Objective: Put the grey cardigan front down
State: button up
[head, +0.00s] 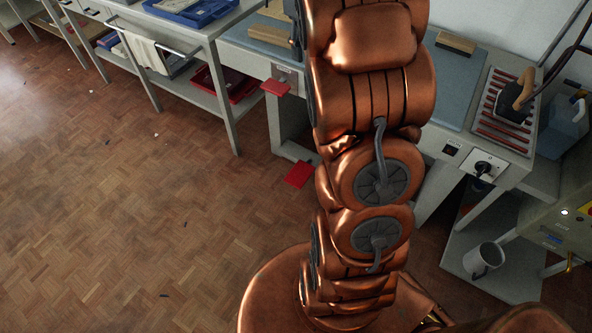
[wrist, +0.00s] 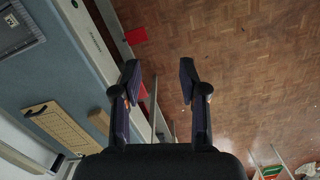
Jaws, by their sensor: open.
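My gripper (wrist: 159,80) shows in the wrist view, its two dark fingers spread apart with nothing between them. It is open, with wooden floor visible below the gap. A flat dark grey piece (wrist: 18,30) with a banded lower edge lies on the blue-grey bench top at the upper left of the wrist view. It may be the grey cardigan front, but it is cut off by the frame and I cannot be sure. It lies apart from the fingers. In the head view my arm hides the middle of the bench, and neither the gripper nor a clear cardigan front shows.
The blue-grey bench top (wrist: 70,75) carries a wooden piece (wrist: 62,128). An iron (head: 520,95) stands on a barred rest at the right. A trolley with a blue tray (head: 195,10) stands at the left. A grey mug (head: 484,260) is low at the right. The left floor is mostly open.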

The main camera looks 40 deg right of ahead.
jog(key=s+a+f, duration=0.4)
jog(key=s+a, duration=0.7)
jog(key=s, duration=0.2)
jog(key=s+a+f+m, duration=0.1)
jog(key=s+a+f, duration=0.2)
jog(key=s+a, duration=0.9)
jog(key=shift+s+f+g, duration=0.4)
jog(key=shift+s, duration=0.55)
